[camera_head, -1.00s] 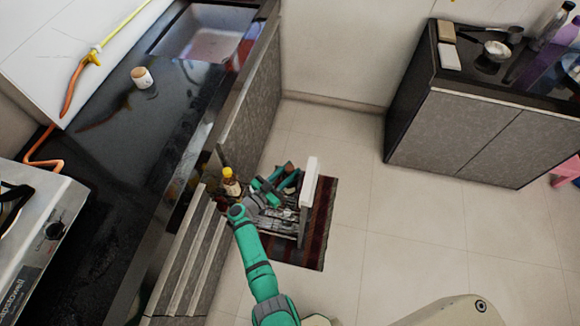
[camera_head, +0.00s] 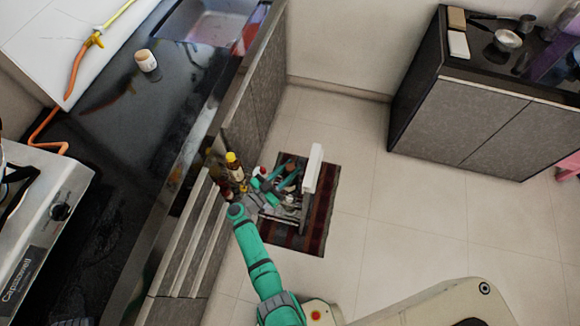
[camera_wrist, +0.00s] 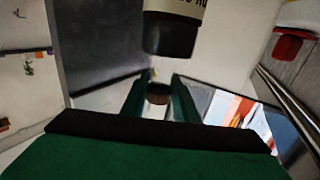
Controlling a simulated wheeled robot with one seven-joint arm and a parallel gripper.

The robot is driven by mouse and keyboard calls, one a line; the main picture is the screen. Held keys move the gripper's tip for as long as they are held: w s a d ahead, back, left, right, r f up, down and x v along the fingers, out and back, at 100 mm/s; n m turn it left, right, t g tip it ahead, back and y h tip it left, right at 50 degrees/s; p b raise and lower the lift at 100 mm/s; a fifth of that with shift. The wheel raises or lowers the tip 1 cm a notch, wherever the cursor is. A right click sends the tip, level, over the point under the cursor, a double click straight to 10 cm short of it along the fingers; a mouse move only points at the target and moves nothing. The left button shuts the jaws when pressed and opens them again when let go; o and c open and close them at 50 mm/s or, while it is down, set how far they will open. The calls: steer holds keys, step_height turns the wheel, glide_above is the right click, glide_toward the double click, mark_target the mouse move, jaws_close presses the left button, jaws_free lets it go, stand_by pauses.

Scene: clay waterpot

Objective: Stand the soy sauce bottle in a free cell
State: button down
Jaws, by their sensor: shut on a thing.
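My gripper (camera_head: 279,179) reaches over the open drawer (camera_head: 300,212) in the head view. In the wrist view its green fingers (camera_wrist: 160,98) are closed on a small round brown part (camera_wrist: 158,94), which I take to be the soy sauce bottle. The rest of that bottle is hidden, so I cannot tell whether it stands on the drawer floor or hangs above it. The drawer's cells are largely covered by my arm and gripper.
A yellow-capped bottle (camera_head: 235,168) stands at the drawer's left side. In the wrist view, a labelled dark bottle (camera_wrist: 172,28) is close above the fingers and a red-capped container (camera_wrist: 291,44) is at upper right. A striped rug (camera_head: 319,225) lies on the floor.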

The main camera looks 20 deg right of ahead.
steer(key=shift+f, duration=1.8)
steer(key=c, duration=1.3)
jaws_free()
steer(key=shift+f, duration=0.1)
steer(key=v, duration=1.1)
steer(key=shift+d, duration=0.15)
